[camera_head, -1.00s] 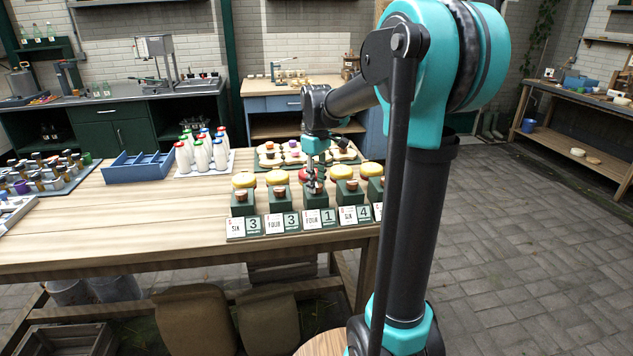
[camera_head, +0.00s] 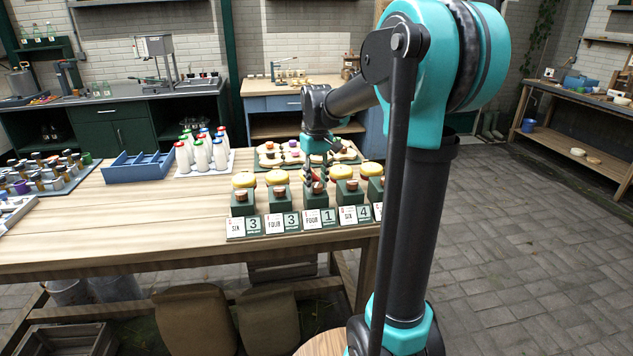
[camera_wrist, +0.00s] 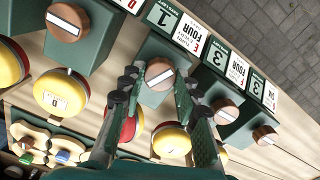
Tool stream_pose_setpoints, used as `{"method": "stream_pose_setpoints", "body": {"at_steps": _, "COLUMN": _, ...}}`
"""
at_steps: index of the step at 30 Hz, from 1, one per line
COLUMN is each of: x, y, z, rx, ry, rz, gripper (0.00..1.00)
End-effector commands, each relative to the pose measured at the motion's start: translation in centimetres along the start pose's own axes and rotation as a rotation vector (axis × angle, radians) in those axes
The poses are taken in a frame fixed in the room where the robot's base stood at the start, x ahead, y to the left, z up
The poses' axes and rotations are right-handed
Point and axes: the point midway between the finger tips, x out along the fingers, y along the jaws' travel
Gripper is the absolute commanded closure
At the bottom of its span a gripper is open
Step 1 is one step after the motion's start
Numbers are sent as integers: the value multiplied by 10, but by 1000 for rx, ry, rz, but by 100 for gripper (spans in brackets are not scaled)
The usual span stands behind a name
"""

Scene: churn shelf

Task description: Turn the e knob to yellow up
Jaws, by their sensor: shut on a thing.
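The e knob (camera_wrist: 160,74) is a round brown knob with a white line on a green box (camera_wrist: 150,97). In the wrist view it sits between my fingers, and my gripper (camera_wrist: 160,80) is shut on it. The card E FOUR (camera_wrist: 189,38) and a green 1 plate (camera_wrist: 166,17) lie beside its box. Behind it a round red and yellow ball (camera_wrist: 128,127) is partly hidden by my left finger; its visible part is red with a yellow edge. In the head view my gripper (camera_head: 315,178) is at the middle box (camera_head: 314,218), hiding most of the ball.
Similar boxes with brown knobs stand close on both sides, such as the left one (camera_head: 242,205) and the right one (camera_head: 348,195). Their balls (camera_head: 340,170) show yellow on top. Milk bottles (camera_head: 202,155) and a blue crate (camera_head: 140,167) stand further left on the table.

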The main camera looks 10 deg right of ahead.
Motion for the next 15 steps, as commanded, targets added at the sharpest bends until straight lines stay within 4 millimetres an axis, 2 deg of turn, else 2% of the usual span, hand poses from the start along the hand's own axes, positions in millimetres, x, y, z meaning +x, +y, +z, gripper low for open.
{"method": "stream_pose_setpoints", "body": {"at_steps": 15, "x": 0, "y": 0, "z": 0, "rx": 489, "ry": 1, "rz": 0, "gripper": 97}}
